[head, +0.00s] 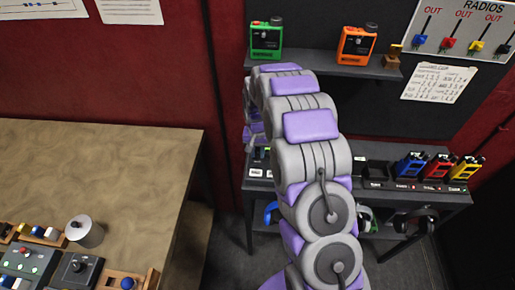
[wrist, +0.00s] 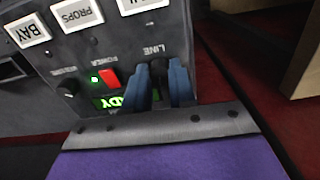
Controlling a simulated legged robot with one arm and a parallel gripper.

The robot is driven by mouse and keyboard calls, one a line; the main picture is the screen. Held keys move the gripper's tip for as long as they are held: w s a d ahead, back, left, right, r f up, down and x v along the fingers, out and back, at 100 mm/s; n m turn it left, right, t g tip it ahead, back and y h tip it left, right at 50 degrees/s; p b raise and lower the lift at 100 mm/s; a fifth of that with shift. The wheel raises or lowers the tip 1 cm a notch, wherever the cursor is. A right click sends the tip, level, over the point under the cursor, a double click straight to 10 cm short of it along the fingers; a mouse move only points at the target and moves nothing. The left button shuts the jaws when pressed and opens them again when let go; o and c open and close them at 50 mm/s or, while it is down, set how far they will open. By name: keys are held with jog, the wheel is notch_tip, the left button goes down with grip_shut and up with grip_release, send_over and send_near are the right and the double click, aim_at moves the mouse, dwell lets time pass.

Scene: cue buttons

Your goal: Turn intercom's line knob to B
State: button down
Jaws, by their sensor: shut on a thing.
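The intercom (wrist: 110,50) shows upside down in the wrist view, a grey panel with a LINE label, a red power switch (wrist: 110,78), a lit green display (wrist: 112,101) and a black volume knob (wrist: 67,88). My gripper (wrist: 162,92) has its two blue fingers at the panel under the LINE label, closed around the line knob. The knob is mostly hidden between the fingers, so its pointer and setting cannot be read. In the head view my arm covers the gripper and most of the intercom.
The shelf (head: 390,71) above holds a green radio (head: 266,40) and an orange radio (head: 357,45). A wooden table (head: 110,165) with control boxes stands at left.

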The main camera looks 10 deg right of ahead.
aim_at(257, 153)
jog(key=shift+w+r+m+p, duration=0.15)
jog(key=shift+m+p, duration=0.3)
jog(key=shift+m, duration=0.75)
jog(key=c, duration=0.9)
grip_release()
jog(key=shift+c, duration=0.2)
notch_tip(257, 153, up, 17)
jog(key=p, duration=0.2)
